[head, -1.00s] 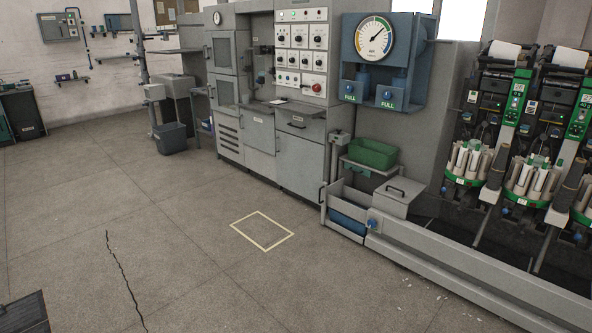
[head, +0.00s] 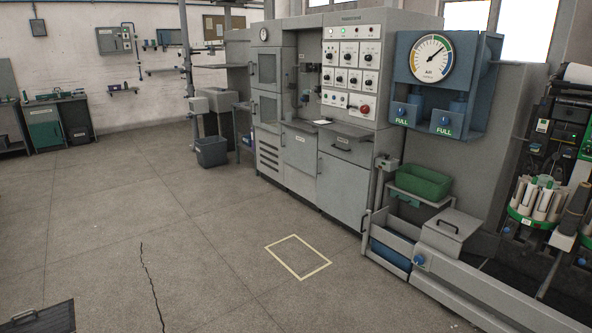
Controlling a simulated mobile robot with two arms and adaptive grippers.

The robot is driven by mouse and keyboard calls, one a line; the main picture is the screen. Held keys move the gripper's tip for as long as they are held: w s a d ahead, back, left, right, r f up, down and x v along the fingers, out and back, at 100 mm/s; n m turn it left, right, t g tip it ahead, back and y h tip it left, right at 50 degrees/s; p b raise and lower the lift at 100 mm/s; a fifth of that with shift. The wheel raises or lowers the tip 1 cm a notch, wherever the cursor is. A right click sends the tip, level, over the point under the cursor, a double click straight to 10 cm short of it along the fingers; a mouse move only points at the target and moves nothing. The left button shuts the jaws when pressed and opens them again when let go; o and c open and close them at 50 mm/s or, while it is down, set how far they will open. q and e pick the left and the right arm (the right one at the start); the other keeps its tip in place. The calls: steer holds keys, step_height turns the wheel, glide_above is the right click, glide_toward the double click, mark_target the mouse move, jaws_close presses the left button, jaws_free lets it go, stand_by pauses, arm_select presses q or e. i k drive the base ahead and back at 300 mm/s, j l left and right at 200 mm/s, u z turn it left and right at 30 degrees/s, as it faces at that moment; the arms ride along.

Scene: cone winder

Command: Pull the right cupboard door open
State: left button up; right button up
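The grey cabinet stands against the back wall, right of the middle in the head view. Its right cupboard door (head: 343,192) is a plain grey panel below a drawer (head: 340,148) with a dark handle. Neither of my grippers is in view.
A yellow floor outline (head: 298,257) lies in front of the cabinet, on clear floor. A grey stand with a green bin (head: 422,183) is right of the door. A dark bin (head: 211,152) stands further left.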

mark_target(343, 186)
steer(key=i, duration=2.55)
